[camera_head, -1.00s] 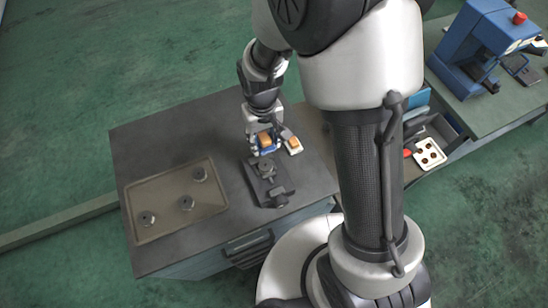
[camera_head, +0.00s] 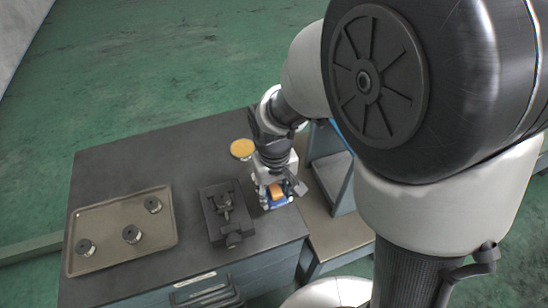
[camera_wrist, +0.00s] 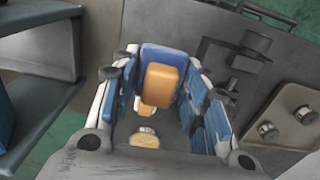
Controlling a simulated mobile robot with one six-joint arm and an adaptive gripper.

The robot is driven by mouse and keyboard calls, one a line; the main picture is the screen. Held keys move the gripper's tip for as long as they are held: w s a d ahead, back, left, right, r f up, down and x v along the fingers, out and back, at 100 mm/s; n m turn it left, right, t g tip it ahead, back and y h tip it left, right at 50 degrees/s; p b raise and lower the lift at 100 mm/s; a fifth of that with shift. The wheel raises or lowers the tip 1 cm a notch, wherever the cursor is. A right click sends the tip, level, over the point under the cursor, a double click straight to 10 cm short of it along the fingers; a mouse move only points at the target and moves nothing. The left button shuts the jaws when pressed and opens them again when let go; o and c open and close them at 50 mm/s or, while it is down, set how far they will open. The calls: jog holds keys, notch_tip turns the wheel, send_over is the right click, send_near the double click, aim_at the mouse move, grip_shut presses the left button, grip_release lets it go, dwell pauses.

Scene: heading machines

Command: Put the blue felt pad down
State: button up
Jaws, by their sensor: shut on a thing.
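My gripper (camera_head: 277,198) is over the right front part of the dark bench (camera_head: 130,160). In the wrist view, my gripper (camera_wrist: 165,90) has its blue-lined fingers on either side of the blue felt pad (camera_wrist: 163,50), which has an orange-tan block on it. The pad (camera_head: 279,202) also shows small and partly hidden at the fingertips in the head view. It is at or just above the bench top; I cannot tell whether it touches.
A dark vise (camera_head: 222,208) stands just left of my gripper. A tan tray (camera_head: 105,215) with three round metal parts lies farther left. A yellow disc (camera_head: 242,149) is behind the gripper. A lower brown surface (camera_head: 340,236) with a grey shelf adjoins the bench's right edge.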

notch_tip(320, 180, down, 12)
jog(key=b, duration=0.3)
jog(key=shift+d+r, duration=0.1)
jog(key=shift+r, duration=0.15)
jog(key=shift+f, duration=0.1)
jog(key=o, duration=1.1)
notch_tip(320, 180, up, 13)
jog(key=p, duration=0.3)
jog(key=shift+s+f+p, duration=0.1)
jog(key=shift+f+p, duration=0.1)
jog(key=shift+p, duration=0.15)
notch_tip(320, 180, up, 10)
jog(key=m+t, duration=0.1)
jog(key=t, duration=0.1)
send_over(276, 218)
jog(key=s+d, duration=0.3)
jog(key=d, duration=0.2)
jog(key=s+d+r+m+t, duration=0.2)
jog(key=s+d+r, duration=0.3)
jog(key=s, duration=0.5)
notch_tip(276, 218, up, 2)
jog(key=shift+s+d+r, duration=0.1)
jog(key=shift+s+d, duration=0.15)
jog(key=shift+d, duration=0.15)
